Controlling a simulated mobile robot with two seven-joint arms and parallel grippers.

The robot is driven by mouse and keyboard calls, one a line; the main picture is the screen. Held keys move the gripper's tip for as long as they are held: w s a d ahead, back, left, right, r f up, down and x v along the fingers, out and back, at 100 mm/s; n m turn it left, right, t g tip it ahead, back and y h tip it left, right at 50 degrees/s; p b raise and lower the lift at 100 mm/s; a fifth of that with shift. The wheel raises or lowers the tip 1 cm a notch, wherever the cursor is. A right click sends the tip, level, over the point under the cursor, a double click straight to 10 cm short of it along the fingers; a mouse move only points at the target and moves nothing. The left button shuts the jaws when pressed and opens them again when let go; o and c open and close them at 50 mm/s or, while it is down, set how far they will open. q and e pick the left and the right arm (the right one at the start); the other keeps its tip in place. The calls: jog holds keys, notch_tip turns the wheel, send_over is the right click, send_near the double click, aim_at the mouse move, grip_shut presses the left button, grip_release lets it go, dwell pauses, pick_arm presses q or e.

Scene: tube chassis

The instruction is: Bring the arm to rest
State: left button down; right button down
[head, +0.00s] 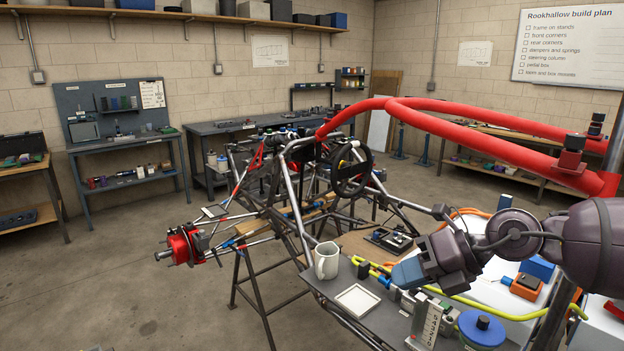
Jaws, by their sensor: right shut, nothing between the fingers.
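My right arm (520,235) comes in from the right edge, dark purple-grey, and reaches left over the near bench. My right gripper (404,274) is at its end, with a blue-grey tip, shut and empty. It is over the bench's cluttered part, right of a white mug (327,261) and a small white square tray (357,300). Whether it touches anything below cannot be told. My left gripper is not in view.
The tube chassis (290,185) on stands, with a steering wheel (352,168), stands behind the bench. A red curved tube (480,140) spans the right side. Yellow hose (500,313), a blue round container (482,330) and small boxes crowd the bench. Floor at left is clear.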

jog(key=w+a+r+m+t+y, duration=0.2)
jog(key=a+r+m+t+y, duration=0.15)
jog(key=a+y, duration=0.3)
jog(key=d+f+m+t+h, duration=0.55)
jog(key=f+m, duration=0.45)
jog(key=m, duration=0.3)
jog(key=d+f+m+t+h, duration=0.5)
jog(key=d+f+m+h, duration=0.1)
jog(key=f+m, duration=0.6)
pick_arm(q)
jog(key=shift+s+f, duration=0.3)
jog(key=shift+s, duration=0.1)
pick_arm(e)
jog(key=s+d+f+m+g+h, duration=0.2)
jog(key=s+d+f+m+h, duration=0.1)
jog(key=s+f, duration=0.6)
jog(key=s+d+f+m+g+h, duration=0.3)
jog(key=s+f+m, duration=0.3)
jog(key=s+f, duration=0.3)
jog(key=s+d, duration=0.1)
jog(key=s, duration=0.2)
jog(key=shift+s+d, duration=0.3)
jog(key=shift+d, duration=0.1)
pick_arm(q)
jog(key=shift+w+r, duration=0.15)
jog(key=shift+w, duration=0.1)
pick_arm(e)
jog(key=shift+f, duration=0.1)
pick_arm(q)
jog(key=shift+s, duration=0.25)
